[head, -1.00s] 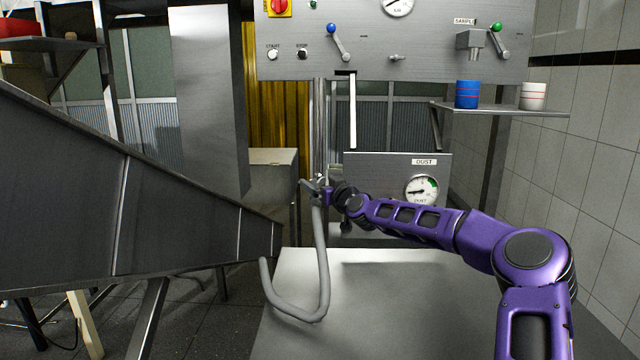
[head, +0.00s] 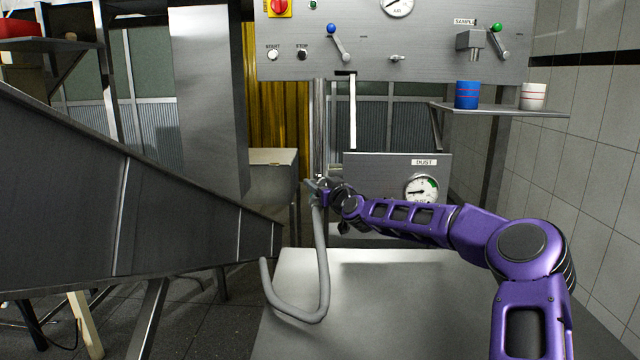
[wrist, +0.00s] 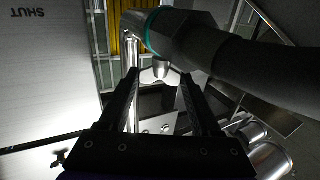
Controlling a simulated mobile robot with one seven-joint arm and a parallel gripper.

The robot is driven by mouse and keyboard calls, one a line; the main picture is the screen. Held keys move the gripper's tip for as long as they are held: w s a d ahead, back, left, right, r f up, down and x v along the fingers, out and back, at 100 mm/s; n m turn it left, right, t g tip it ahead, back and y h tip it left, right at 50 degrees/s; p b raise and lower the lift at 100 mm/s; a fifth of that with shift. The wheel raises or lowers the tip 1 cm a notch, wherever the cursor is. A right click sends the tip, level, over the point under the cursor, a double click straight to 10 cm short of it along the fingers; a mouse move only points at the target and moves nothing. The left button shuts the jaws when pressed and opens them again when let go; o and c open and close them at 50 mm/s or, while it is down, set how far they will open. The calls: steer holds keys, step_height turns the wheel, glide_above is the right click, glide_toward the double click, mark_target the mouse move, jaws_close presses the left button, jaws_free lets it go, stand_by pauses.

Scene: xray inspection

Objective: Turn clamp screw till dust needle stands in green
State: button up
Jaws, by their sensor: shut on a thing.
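The dust gauge (head: 421,189) is a white round dial on the grey panel under the DUST label, with a green band at its upper right. Its needle is thin and seems to point left, outside the green, but is too small to read surely. My gripper (head: 320,189) is at the metal pipe, left of the gauge, at the top of the grey hose (head: 322,260). In the wrist view my gripper (wrist: 160,80) has its two black fingers on either side of a small pale metal piece, apparently the clamp screw (wrist: 160,75). The fingers partly hide it.
A steel table (head: 370,300) lies below my arm. A large sloped metal chute (head: 130,205) fills the left. A shelf (head: 540,112) at the right holds a blue cup (head: 467,94) and a white cup (head: 533,96). Levers are on the upper panel (head: 430,50).

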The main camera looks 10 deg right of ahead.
steer(key=shift+a+r+m+t+h+p, duration=0.15)
steer(key=shift+m+h+p, duration=0.25)
steer(key=shift+h, duration=0.35)
steer(key=shift+a+r+m+t+h+p, duration=0.1)
steer(key=shift+a+m+h+p, duration=0.1)
steer(key=shift+m+h, duration=0.45)
steer(key=shift+a+r+m+t+h+p, duration=0.1)
steer(key=shift+m+h+p, duration=0.25)
steer(key=shift+h, duration=0.45)
steer(key=m+h+p, duration=0.1)
steer(key=h+p, duration=0.1)
steer(key=m+g+h+p, duration=0.1)
steer(key=m+h+p, duration=0.1)
steer(key=h, duration=0.1)
steer(key=m+h+p, duration=0.1)
steer(key=h+p, duration=0.1)
steer(key=shift+a+m+g, duration=0.3)
steer(key=shift+m+g, duration=0.05)
steer(key=shift+m, duration=0.05)
steer(key=m+g+h+p, duration=0.1)
steer(key=h, duration=0.1)
steer(key=m+g+h+p, duration=0.1)
steer(key=shift+w+f+m+h, duration=0.2)
steer(key=shift+m+h, duration=0.1)
steer(key=shift+h, duration=0.1)
steer(key=shift+a+f+m+g+h+p, duration=0.15)
steer(key=shift+m+g+h+p, duration=0.45)
steer(key=shift+m+g+h, duration=1)
steer(key=shift+g+h, duration=0.2)
steer(key=o, duration=1.4)
